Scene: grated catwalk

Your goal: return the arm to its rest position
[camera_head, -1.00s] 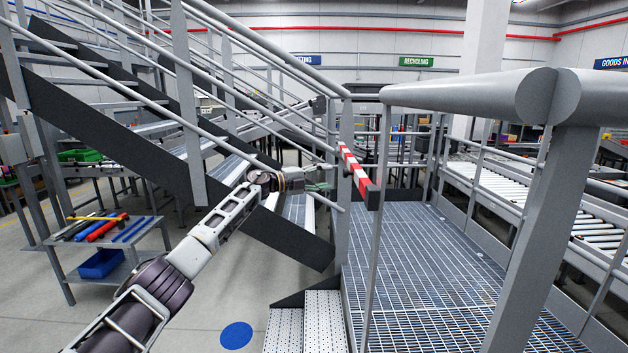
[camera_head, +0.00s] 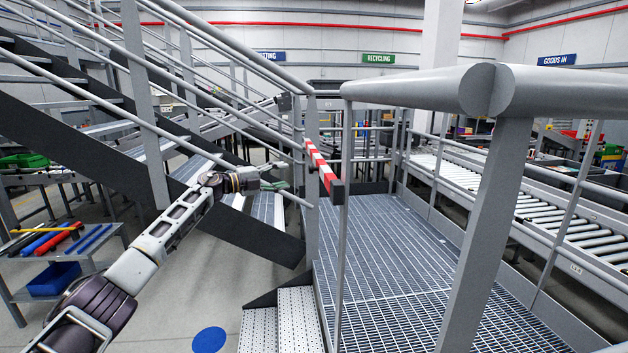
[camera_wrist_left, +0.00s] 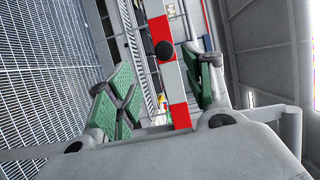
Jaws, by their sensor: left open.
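My left arm reaches from the lower left in the head view. Its gripper (camera_head: 278,184), with green finger pads, is beside the stair railing, left of a red-and-white striped bar (camera_head: 323,168). In the left wrist view my left gripper (camera_wrist_left: 162,92) is open, with its green-padded fingers wide apart. The striped bar (camera_wrist_left: 169,72) shows between the fingers in that view; I see no finger closed on it. Whether a finger touches it I cannot tell. My right gripper is not in view.
Grey handrails (camera_head: 415,93) and a post cross the right foreground. Metal stairs (camera_head: 95,150) rise at left. A tool cart (camera_head: 75,262) stands lower left. A roller conveyor (camera_head: 540,215) runs along the right.

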